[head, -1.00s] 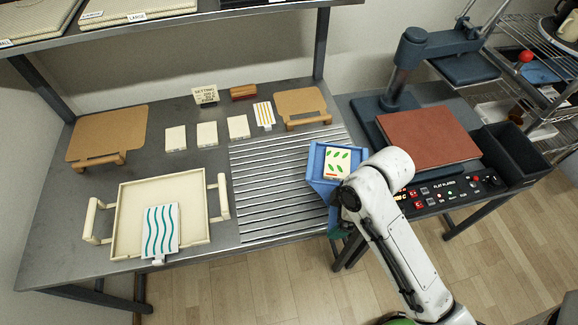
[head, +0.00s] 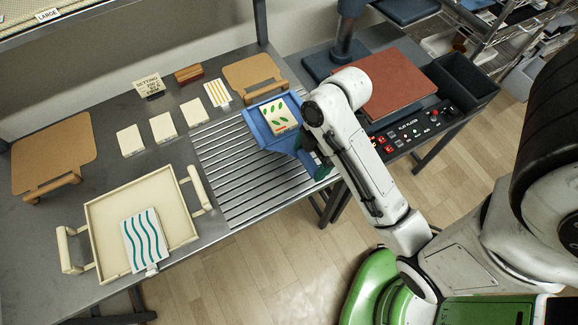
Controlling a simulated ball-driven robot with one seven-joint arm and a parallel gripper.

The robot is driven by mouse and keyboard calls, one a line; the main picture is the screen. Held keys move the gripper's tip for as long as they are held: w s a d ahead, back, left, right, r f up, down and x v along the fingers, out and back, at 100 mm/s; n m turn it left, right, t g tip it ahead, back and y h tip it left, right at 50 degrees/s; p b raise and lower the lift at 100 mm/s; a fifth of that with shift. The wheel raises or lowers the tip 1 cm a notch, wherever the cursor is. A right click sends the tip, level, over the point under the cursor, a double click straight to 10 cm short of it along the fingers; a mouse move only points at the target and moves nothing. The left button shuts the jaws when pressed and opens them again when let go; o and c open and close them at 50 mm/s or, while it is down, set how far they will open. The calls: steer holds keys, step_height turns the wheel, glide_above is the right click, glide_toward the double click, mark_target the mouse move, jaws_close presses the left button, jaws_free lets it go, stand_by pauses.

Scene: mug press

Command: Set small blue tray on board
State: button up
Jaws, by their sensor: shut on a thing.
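The small blue tray (head: 254,122) is over the back right part of the slatted rack, just in front of the small brown board (head: 253,74). Whether it touches the slats is unclear. A white tile with green leaves and a red stripe (head: 279,116) lies in the tray. My gripper (head: 309,157) is shut on the tray's near right side, mostly hidden by my white arm. The small board lies flat at the back of the table, with a handle along its front edge and its top bare. A larger brown board (head: 55,147) lies at the far left.
A cream tray (head: 97,222) with side handles stands front left, with a blue-wave tile (head: 146,238) at its front edge. Several tiles (head: 163,127), a sign (head: 149,86) and a brown block (head: 188,74) sit behind. A press with a red pad (head: 384,85) stands right.

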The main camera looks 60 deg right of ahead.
steer(key=w+f, duration=0.1)
steer(key=f, duration=0.1)
steer(key=w+a+f, duration=0.1)
steer(key=w+f, duration=0.2)
steer(key=shift+w+a+f+b, duration=0.3)
steer(key=shift+w+a+f, duration=0.05)
steer(key=shift+w+f, duration=0.05)
steer(key=shift+f+p, duration=0.35)
steer(key=shift+f, duration=1.25)
steer(key=o, duration=0.9)
steer(key=shift+o, duration=0.2)
